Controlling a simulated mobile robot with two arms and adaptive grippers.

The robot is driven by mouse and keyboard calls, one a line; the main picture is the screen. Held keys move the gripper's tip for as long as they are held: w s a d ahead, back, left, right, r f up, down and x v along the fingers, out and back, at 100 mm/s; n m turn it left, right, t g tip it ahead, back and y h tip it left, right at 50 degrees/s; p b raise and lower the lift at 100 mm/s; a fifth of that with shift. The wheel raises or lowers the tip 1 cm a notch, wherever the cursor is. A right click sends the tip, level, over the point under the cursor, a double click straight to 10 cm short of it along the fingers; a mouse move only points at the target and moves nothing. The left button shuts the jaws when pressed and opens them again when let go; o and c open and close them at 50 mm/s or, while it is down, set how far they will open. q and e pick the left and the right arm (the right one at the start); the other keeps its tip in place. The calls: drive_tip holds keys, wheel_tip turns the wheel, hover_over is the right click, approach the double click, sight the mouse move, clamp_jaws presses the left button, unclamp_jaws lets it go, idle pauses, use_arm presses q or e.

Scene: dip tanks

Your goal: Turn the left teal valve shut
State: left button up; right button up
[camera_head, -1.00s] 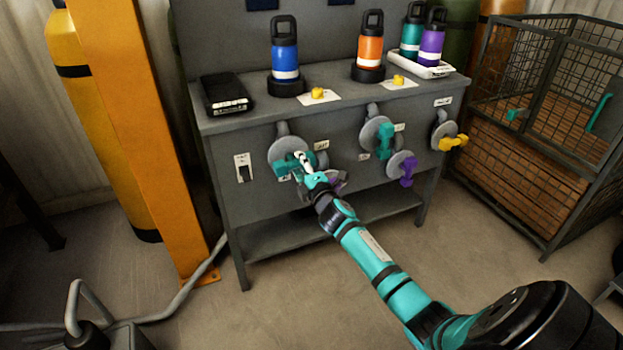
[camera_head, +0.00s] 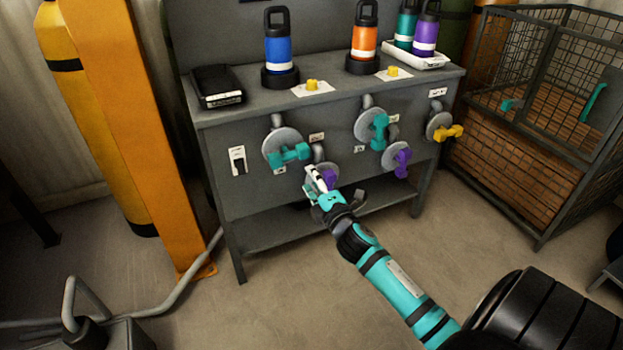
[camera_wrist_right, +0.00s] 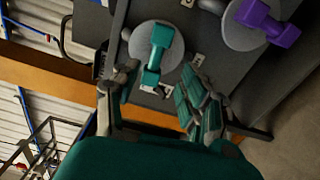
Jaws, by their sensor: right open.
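The left teal valve (camera_head: 289,154) is on the front of the grey bench. Its teal handle lies nearly level, tilted a little, across a round grey disc; it also shows in the wrist view (camera_wrist_right: 159,52). My right gripper (camera_head: 315,180) is open and empty, below and right of that handle in the head view. In the wrist view the right gripper's fingers (camera_wrist_right: 155,92) are spread, with the teal handle beyond their tips and apart from them. My left gripper is not in view.
A purple valve (camera_head: 329,178) sits close behind my right gripper, partly hidden. Right of it are another teal valve (camera_head: 379,129), a second purple valve (camera_head: 402,160) and a yellow valve (camera_head: 449,132). An orange post (camera_head: 130,120) stands left; a wire cage (camera_head: 540,120) stands right.

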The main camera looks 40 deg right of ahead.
drive_tip(key=s+a, duration=0.3)
drive_tip(key=s, duration=0.1)
drive_tip(key=b, duration=0.2)
approach(290, 159)
drive_tip(key=w, duration=0.3)
drive_tip(key=x, duration=0.3)
drive_tip(key=shift+w+d+b, duration=0.3)
drive_tip(key=shift+d+b, duration=0.1)
drive_tip(key=b+x, duration=0.1)
drive_tip(key=x, duration=0.3)
drive_tip(key=shift+w, duration=0.4)
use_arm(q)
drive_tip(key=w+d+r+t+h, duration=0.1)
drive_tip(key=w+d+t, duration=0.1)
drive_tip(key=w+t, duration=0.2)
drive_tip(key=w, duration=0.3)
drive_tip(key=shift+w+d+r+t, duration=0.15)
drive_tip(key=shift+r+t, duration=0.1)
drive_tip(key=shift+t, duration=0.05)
use_arm(e)
clamp_jaws()
